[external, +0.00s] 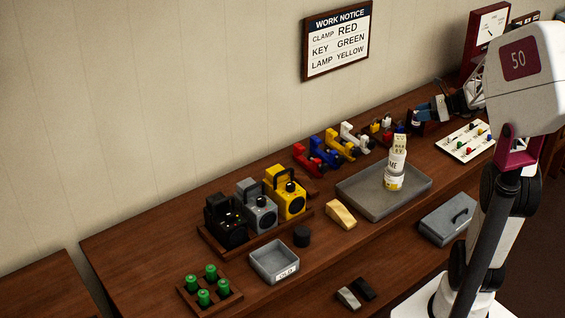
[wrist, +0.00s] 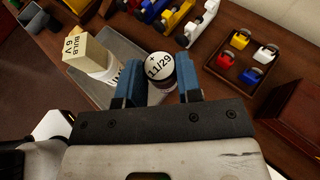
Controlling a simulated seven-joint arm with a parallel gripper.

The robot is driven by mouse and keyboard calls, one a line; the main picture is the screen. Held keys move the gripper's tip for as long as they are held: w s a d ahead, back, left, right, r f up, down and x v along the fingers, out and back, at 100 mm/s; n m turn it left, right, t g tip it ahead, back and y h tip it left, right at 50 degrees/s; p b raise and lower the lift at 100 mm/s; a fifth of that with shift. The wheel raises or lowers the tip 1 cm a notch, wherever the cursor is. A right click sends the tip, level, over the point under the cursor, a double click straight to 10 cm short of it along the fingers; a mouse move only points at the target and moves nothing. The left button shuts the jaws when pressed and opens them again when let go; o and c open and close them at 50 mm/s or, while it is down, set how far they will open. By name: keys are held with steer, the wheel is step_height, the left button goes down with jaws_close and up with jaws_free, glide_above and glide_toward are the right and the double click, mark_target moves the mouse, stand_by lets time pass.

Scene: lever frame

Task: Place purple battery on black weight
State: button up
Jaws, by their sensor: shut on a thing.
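My gripper (wrist: 158,82) has blue fingers shut on the sides of a battery (wrist: 158,66). The battery's round white top faces the wrist camera and reads "+ 11/29"; its side looks dark, perhaps purple, and is mostly hidden. In the external view my gripper (external: 431,108) is at the right, near the back of the bench, and the battery there is small and hard to make out. A short black cylinder (external: 302,237), which looks like the black weight, stands on the bench well to the left, near the grey "OLD" tray. Nothing is on its top.
The grey "OLD" tray (external: 274,263) and a wooden wedge (external: 340,214) flank the black cylinder. Several lanterns (external: 260,206), green batteries (external: 204,285) and coloured clamps (external: 335,147) stand around.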

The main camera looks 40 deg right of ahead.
steer(key=shift+r, duration=0.1)
steer(key=shift+r, duration=0.55)
step_height(320, 180, up, 4)
steer(key=shift+r, duration=0.1)
steer(key=s+a+n+g+y, duration=0.25)
steer(key=a+n+g, duration=0.2)
steer(key=a, duration=2.05)
steer(key=s+a+n+g+y, duration=0.1)
steer(key=s+a+n+g, duration=0.2)
steer(key=s+a, duration=0.65)
steer(key=s+a+n+g+y, duration=0.1)
steer(key=s+a+n+g, duration=0.4)
steer(key=a, duration=0.8)
step_height(320, 180, down, 13)
steer(key=s+m+t, duration=0.1)
steer(key=m, duration=0.1)
steer(key=shift+s, duration=0.25)
steer(key=shift+w, duration=0.15)
